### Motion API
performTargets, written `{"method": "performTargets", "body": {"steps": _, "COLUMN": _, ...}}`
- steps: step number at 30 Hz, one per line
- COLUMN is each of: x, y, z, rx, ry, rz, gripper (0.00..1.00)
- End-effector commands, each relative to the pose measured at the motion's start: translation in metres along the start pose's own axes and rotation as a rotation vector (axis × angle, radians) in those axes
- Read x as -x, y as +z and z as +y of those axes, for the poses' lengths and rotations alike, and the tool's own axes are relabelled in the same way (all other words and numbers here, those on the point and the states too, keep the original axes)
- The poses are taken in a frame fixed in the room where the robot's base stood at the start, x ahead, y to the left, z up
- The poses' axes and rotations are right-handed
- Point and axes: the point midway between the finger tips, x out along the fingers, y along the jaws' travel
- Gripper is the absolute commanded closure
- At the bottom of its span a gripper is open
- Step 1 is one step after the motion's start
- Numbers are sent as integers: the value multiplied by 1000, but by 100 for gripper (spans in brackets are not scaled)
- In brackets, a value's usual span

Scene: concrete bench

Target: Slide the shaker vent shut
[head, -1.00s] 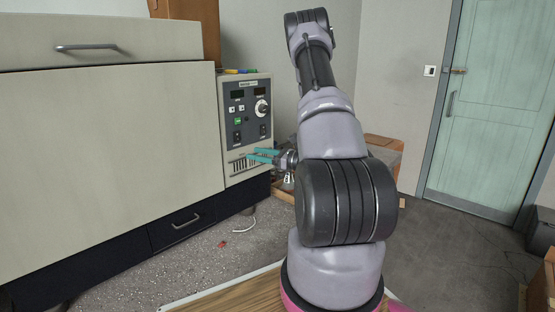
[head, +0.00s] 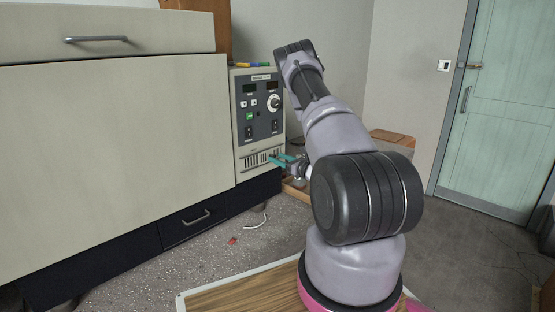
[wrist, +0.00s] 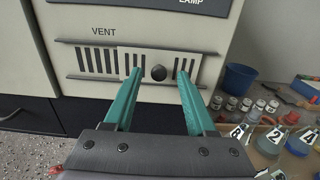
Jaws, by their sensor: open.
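The shaker's control panel (head: 260,115) stands at the end of the bench unit. In the head view my gripper (head: 283,160) is at the vent's right end. Whether the fingertips touch the panel, I cannot tell.
In the wrist view a blue bucket (wrist: 239,78), several small jars (wrist: 245,106) and numbered flasks (wrist: 268,142) stand right of the panel, below it. A dark drawer (head: 187,222) lies below the unit.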

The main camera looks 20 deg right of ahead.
Motion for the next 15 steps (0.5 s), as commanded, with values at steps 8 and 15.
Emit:
{"method": "performTargets", "body": {"steps": 8, "x": -11, "y": 0, "z": 0, "rx": 0, "ry": 0, "rz": 0, "gripper": 43}}
{"method": "performTargets", "body": {"steps": 15, "x": -11, "y": 0, "z": 0, "rx": 0, "ry": 0, "rz": 0, "gripper": 78}}
